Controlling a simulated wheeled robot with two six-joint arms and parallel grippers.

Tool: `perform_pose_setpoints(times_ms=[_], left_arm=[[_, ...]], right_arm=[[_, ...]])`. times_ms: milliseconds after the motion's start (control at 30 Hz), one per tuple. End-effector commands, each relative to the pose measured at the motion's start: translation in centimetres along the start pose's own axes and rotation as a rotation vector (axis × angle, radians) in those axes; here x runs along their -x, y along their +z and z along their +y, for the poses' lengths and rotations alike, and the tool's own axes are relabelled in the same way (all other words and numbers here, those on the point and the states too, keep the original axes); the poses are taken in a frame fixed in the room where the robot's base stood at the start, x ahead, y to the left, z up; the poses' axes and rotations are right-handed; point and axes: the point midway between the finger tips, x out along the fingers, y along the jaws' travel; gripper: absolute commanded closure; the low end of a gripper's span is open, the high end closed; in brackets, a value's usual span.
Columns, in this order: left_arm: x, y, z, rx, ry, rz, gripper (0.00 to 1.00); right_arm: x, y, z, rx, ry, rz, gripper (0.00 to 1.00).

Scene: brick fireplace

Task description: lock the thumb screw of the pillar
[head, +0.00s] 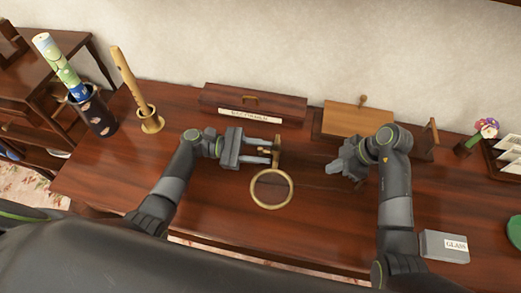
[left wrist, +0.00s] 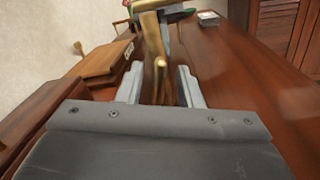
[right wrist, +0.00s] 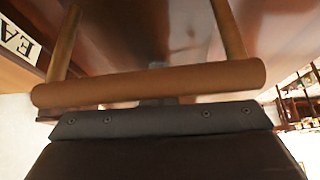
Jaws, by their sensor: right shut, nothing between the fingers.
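The brass pillar (head: 278,151) rises from the table beside a brass ring (head: 271,188) in the head view. In the left wrist view, the brass pillar (left wrist: 152,45) stands between the spread fingers of my left gripper (left wrist: 160,88), with gaps showing beside it. A small rounded brass piece (left wrist: 160,64), possibly the thumb screw, sits in front of the pillar. My left gripper (head: 267,151) points right, its tips at the pillar. My right gripper (head: 332,168) is shut and empty, right of the pillar and apart from it. Its fingers are mostly hidden in its wrist view.
A long labelled wooden box (head: 252,102) and a lighter wooden box (head: 356,120) stand behind. A brown bar (right wrist: 150,84) crosses close before the right wrist camera. A flute in a brass stand (head: 150,121) is left; a grey box (head: 443,246) is front right.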

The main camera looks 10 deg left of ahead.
Motion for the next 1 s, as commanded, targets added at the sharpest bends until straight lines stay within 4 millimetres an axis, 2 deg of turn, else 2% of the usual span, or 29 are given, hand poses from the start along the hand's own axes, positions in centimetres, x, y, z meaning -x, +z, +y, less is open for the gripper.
perform_pose_setpoints(times_ms=[100,367,767,1000], left_arm=[[0.01,-0.07,-0.02,0.0,0.0,0.0,0.67],[0.03,-0.07,-0.03,0.0,0.0,0.0,1.0],[0.06,-0.12,-0.09,-0.041,-0.001,0.0,1.0],[0.08,-0.16,-0.07,-0.182,-0.001,0.001,1.0]], right_arm=[[-0.38,0.44,-0.34,-0.009,-0.011,-0.005,1.0],[-0.38,0.45,-0.33,-0.009,-0.011,-0.005,1.0],[-0.38,0.45,-0.31,-0.009,-0.01,-0.006,1.0],[-0.37,0.46,-0.31,-0.009,-0.01,-0.006,1.0]])
